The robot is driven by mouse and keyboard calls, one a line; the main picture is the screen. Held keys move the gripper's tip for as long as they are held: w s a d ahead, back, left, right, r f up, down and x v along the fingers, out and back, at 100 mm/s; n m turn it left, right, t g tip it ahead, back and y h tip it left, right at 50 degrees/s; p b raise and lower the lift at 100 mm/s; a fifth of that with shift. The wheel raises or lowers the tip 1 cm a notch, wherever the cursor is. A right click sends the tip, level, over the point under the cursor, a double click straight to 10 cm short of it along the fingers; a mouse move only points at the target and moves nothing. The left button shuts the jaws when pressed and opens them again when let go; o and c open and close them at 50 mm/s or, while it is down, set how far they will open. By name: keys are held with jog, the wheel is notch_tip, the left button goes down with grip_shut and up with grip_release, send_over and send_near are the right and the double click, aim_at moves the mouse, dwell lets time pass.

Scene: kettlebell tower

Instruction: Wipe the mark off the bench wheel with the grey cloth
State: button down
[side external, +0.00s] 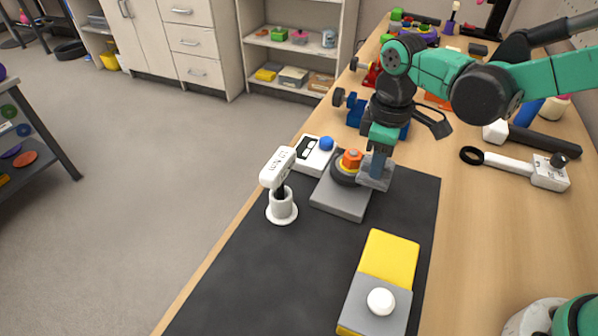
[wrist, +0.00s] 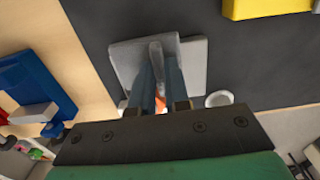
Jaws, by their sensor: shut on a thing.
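The bench wheel (side external: 342,174) is a dark disc with a yellow ring and an orange hub on top. It stands on a grey base plate (side external: 340,202); the plate also shows in the wrist view (wrist: 125,58). My gripper (side external: 377,172) is just right of the wheel, pointing down, and is shut on the grey cloth (side external: 373,183). The cloth hangs low beside the wheel, over the plate's right side; I cannot tell if it touches the wheel. In the wrist view the cloth (wrist: 156,52) shows between the fingers, and the wheel is mostly hidden. I cannot make out the mark.
A white-headed tool (side external: 278,167) stands in a white holder (side external: 281,210) left of the plate. A white box with a blue knob (side external: 326,143) is behind. A yellow and grey block (side external: 388,257) lies in front on the dark mat (side external: 275,275). The mat's front left is clear.

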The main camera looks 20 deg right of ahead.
jog(key=shift+s+a, duration=0.45)
jog(key=shift+s, duration=0.05)
jog(key=shift+w+d, duration=1)
jog(key=shift+s+a, duration=0.1)
jog(key=shift+s+a, duration=0.9)
jog(key=shift+s, duration=0.05)
